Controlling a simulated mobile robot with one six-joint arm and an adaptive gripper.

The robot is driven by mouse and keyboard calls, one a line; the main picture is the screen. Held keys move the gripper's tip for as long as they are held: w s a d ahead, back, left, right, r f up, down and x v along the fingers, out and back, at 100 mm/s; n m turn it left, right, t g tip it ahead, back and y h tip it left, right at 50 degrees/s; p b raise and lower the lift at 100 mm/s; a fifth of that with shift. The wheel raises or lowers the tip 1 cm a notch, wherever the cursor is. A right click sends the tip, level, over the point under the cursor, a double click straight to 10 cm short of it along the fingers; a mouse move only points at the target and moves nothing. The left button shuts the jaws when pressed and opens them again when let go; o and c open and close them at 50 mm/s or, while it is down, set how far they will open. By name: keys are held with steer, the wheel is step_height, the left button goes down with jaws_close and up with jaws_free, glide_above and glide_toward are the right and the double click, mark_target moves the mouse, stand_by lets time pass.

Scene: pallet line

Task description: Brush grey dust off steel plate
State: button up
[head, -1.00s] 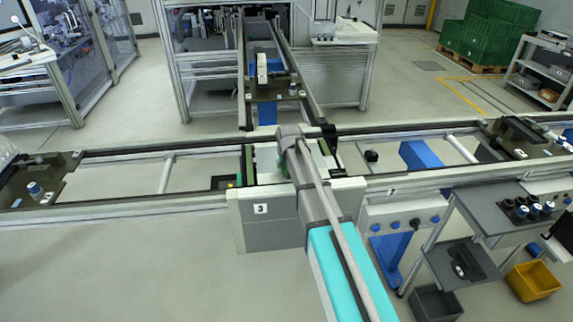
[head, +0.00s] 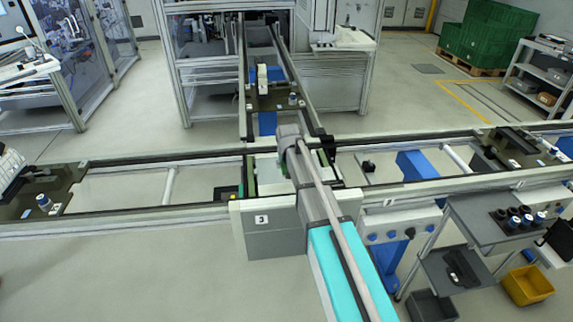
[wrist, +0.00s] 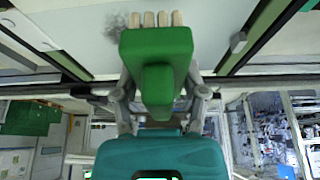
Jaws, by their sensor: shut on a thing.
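In the wrist view my gripper (wrist: 160,95) is shut on the green handle of a brush (wrist: 155,43). The brush's cream bristle tufts point toward a pale steel plate (wrist: 75,30). A patch of grey dust (wrist: 116,28) lies on the plate just left of the bristles. I cannot tell whether the bristles touch the plate. In the head view a pale part of the plate (head: 268,174) shows at the line's crossing, beside my arm. My arm hides the gripper, the brush and the dust there.
Conveyor rails (head: 130,208) run left and right of the crossing, with another lane going back. A pallet (head: 62,190) stands on the left and another (head: 500,150) on the right. A grey shelf cart (head: 480,235) and a yellow bin (head: 527,285) are at the right.

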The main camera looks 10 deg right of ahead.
steer(key=shift+r, duration=0.1)
stand_by(0.3)
steer(key=shift+r+p, duration=1.5)
